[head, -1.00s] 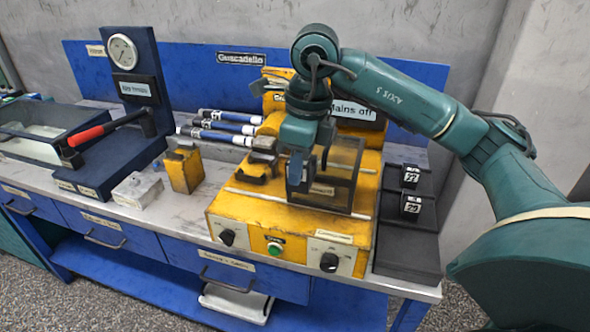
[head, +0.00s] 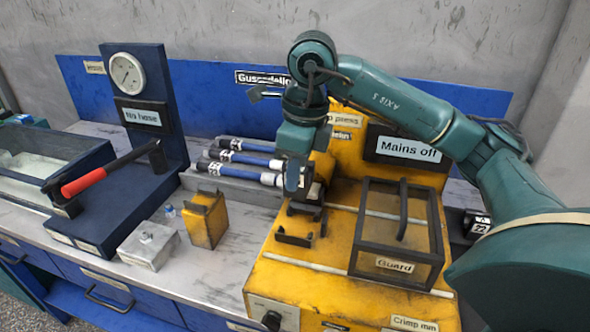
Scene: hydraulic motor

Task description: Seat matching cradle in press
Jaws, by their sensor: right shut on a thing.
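The yellow crimp press (head: 330,262) stands at the right of the bench. Its framed guard (head: 397,262), with a dark handle, sits toward the right of its bed. A dark bracket (head: 295,238) lies on the left of the bed. My right gripper (head: 293,180) points down above the back left of the press, shut on a dark block (head: 314,190) with a pale label. The fingers hide much of the block, and I cannot tell whether it touches the press. A black labelled block (head: 478,222) stands right of the press, partly behind my arm. My left gripper is out of view.
A gauge stand (head: 135,110) and a red-handled lever (head: 83,184) are farther left.

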